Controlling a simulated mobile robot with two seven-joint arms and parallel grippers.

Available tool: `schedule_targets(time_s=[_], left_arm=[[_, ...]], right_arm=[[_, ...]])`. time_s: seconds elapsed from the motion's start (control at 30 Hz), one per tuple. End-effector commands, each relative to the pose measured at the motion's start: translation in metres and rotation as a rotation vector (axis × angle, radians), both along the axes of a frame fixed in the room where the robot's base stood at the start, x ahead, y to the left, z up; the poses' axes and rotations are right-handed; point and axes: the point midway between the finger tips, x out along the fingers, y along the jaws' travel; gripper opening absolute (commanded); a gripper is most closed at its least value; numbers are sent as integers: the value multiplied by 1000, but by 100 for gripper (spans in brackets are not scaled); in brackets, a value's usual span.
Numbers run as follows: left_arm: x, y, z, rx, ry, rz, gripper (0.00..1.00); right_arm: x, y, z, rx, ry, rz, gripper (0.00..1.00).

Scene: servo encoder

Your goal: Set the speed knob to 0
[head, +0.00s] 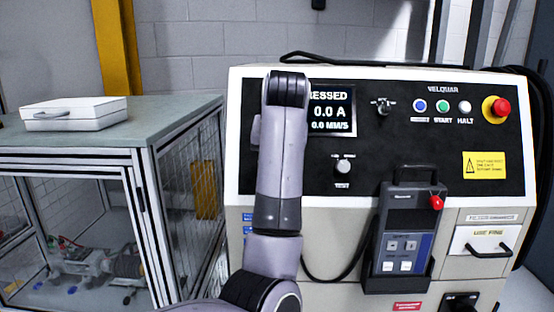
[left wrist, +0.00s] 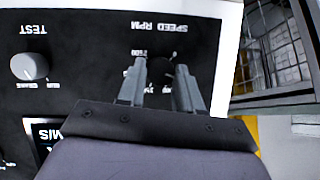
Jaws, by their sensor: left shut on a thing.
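In the left wrist view, which shows the panel upside down, my left gripper (left wrist: 160,66) is at the dial marked SPEED RPM (left wrist: 180,28). Its two fingers are on either side of the dark speed knob, shut on it. In the head view my left arm (head: 283,150) stands in front of the left part of the panel and hides the gripper and the speed knob. My right gripper is in neither view.
The panel's display (head: 332,112) reads 0.0 A and 0.0 MM/S. Right of my arm are the TEST knob (head: 343,166), a small selector (head: 383,106), several buttons, a red emergency stop (head: 496,108) and a hanging pendant (head: 404,235). A caged bench (head: 170,118) stands left.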

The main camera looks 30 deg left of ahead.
Motion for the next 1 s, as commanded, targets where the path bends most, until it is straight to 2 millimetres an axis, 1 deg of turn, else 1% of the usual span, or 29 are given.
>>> schedule_targets(time_s=[0.6,1.0], left_arm=[[-3,5,-1,-452,-277,253,4],[-5,6,-2,-677,-413,377,4]], right_arm=[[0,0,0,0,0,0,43],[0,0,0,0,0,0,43]])
